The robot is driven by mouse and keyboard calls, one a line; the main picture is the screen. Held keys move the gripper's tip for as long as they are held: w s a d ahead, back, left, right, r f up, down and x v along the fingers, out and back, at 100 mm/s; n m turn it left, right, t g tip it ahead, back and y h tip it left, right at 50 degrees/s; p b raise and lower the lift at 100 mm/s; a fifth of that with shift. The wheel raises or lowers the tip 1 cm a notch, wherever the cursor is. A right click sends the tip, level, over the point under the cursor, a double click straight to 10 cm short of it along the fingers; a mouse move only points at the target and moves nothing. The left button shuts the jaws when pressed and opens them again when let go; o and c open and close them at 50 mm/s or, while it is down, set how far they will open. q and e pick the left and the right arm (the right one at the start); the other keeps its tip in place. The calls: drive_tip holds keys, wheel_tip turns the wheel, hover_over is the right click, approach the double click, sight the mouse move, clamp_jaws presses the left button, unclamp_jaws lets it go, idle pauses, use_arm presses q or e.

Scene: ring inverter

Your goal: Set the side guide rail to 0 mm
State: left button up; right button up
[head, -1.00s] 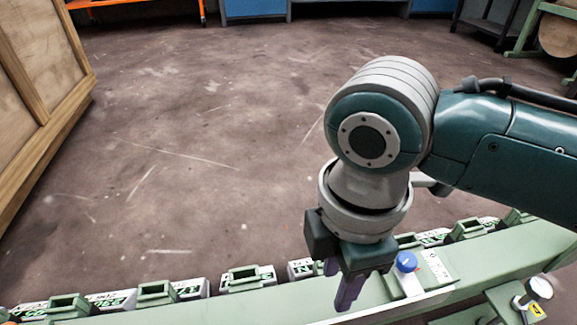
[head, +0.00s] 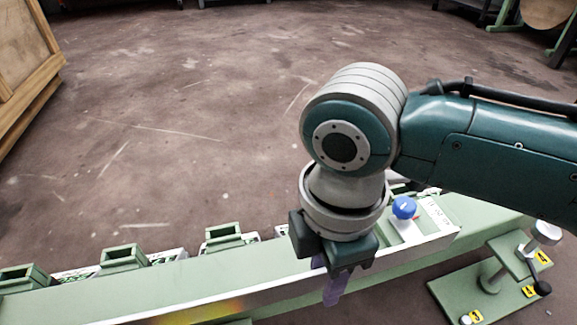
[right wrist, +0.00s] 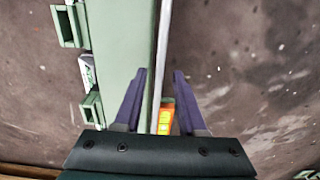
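A long pale green beam (head: 190,275) crosses the lower part of the head view, with a thin pale rail strip (head: 408,247) along its near side. A blue knob (head: 404,207) stands on the beam beside a white scale plate (head: 436,213); its markings are too small to read. My right gripper (head: 329,290) points down at the beam's near side, left of the knob. In the right wrist view, its purple fingers (right wrist: 161,75) are apart, with the strip (right wrist: 162,38) running between them and no clear grip on it. My left gripper is out of view.
Several green brackets (head: 124,258) with white labels line the beam's far side. A green mount (head: 490,282) with yellow labels and a knob stands at lower right. A wooden crate (head: 25,60) is at upper left.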

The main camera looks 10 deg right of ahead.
drive_tip(key=shift+w, duration=0.1)
drive_tip(key=shift+c, duration=0.6)
clamp_jaws()
idle(0.6)
